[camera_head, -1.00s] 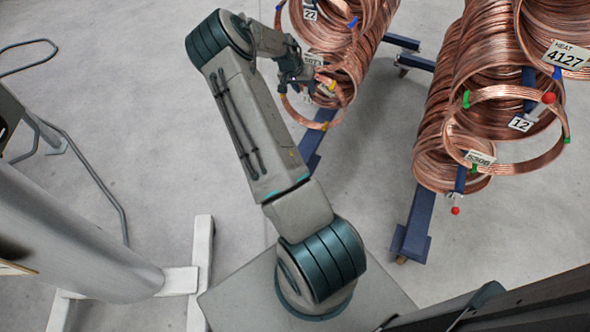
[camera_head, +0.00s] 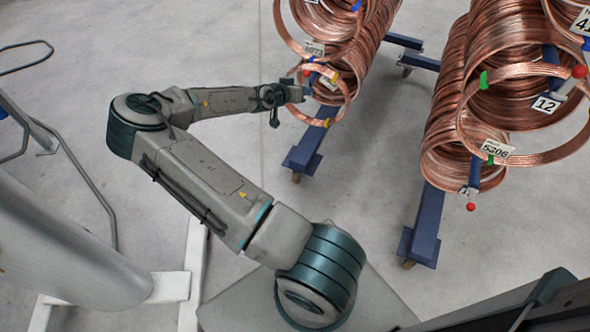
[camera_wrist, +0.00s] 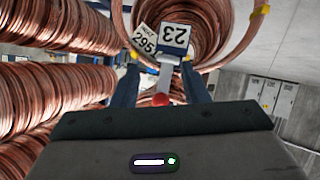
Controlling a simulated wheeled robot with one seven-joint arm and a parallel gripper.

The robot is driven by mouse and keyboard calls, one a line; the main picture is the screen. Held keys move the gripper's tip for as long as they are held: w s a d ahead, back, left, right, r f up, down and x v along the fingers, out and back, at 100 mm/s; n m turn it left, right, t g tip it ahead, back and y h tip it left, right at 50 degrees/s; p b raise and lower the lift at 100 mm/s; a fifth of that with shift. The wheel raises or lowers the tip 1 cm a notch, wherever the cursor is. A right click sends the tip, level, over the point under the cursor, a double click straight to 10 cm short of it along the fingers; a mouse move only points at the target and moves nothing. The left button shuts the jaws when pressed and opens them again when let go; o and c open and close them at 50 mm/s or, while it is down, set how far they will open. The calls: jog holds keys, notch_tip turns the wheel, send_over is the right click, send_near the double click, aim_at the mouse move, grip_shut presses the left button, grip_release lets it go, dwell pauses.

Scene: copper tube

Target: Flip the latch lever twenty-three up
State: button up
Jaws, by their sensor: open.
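The latch lever twenty-three (camera_wrist: 163,82) shows in the wrist view as a short grey bar ending in a red ball knob (camera_wrist: 161,99). Its white plate marked 23 (camera_wrist: 175,39) appears upside down just above it, at the end of a copper coil (camera_wrist: 205,12). My gripper (camera_wrist: 160,76) is open, with one dark finger on each side of the lever. I cannot tell whether either finger touches it. In the head view my gripper (camera_head: 299,92) is at the front of the lower coil on the middle rack, and the lever is not clear there.
A paper tag (camera_wrist: 145,40) hangs beside the plate. In the head view, a second coil rack stands right, with plate 12 (camera_head: 546,104) and another red knob (camera_head: 471,207). Blue rack feet (camera_head: 303,150) stick out low. Bare floor lies between the racks.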

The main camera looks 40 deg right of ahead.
jog(key=s+a+f+t+h+b, duration=0.1)
jog(key=s+a+h+b, duration=0.1)
jog(key=a+b, duration=0.4)
jog(key=s+a+f+t+h+b, duration=0.1)
jog(key=s+a+f+h+b, duration=0.2)
jog(key=a, duration=0.4)
jog(key=s+d+m+g+y+p, duration=0.2)
jog(key=s+d+g+y+p, duration=0.1)
jog(key=s+g, duration=0.25)
jog(key=s+a+f+g+y+p, duration=0.2)
jog(key=s+a+g+y+p, duration=0.1)
jog(key=s+a+y+p, duration=0.3)
jog(key=shift+s+f+y+p, duration=0.15)
jog(key=shift+s+y+p, duration=0.65)
jog(key=shift+s+p, duration=0.35)
jog(key=shift+s+a, duration=0.1)
dwell(0.5)
